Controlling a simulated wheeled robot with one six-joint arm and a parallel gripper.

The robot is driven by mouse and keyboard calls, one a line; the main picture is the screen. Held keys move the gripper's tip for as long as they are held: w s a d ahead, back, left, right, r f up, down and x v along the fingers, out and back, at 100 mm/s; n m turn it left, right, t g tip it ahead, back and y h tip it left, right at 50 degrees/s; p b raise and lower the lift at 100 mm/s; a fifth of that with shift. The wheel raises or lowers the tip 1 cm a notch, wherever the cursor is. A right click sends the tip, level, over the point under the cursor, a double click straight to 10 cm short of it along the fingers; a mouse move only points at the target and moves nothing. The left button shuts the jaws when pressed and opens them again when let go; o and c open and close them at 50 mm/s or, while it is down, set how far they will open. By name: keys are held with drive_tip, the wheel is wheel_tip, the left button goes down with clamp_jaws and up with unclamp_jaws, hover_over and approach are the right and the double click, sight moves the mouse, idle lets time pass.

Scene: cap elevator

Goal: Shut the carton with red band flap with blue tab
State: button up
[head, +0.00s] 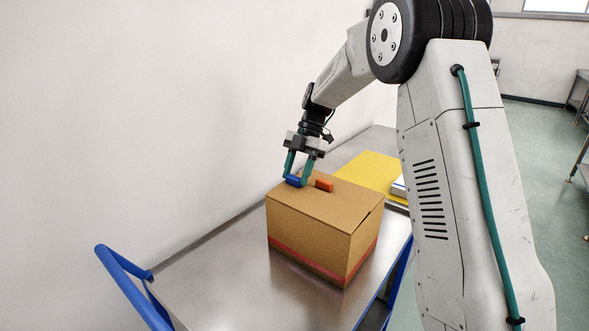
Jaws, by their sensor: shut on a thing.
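The brown carton (305,231) stands upright on a metal cart, with a red band (305,264) around its lower part. Its top looks covered by flaps (335,208) lying about flat. A blue tab (292,181) sits near the far left edge of the top. An orange tab (324,185) stands a little to its right. My gripper (298,181) points down from above with its green fingers shut on the blue tab. The fingers hide part of the tab and the far edge of the top.
The cart top (215,285) is bare at the front left, with a blue handle (125,280) there. A yellow sheet (370,172) and a white and blue item (399,187) lie behind the carton. A wall (150,120) runs close along the left side.

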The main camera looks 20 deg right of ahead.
drive_tip(key=shift+d+f, duration=0.2)
drive_tip(key=shift+f, duration=0.25)
drive_tip(key=o, duration=1.4)
drive_tip(key=shift+w, duration=0.1)
drive_tip(key=v, duration=0.8)
drive_tip(key=shift+f, duration=0.1)
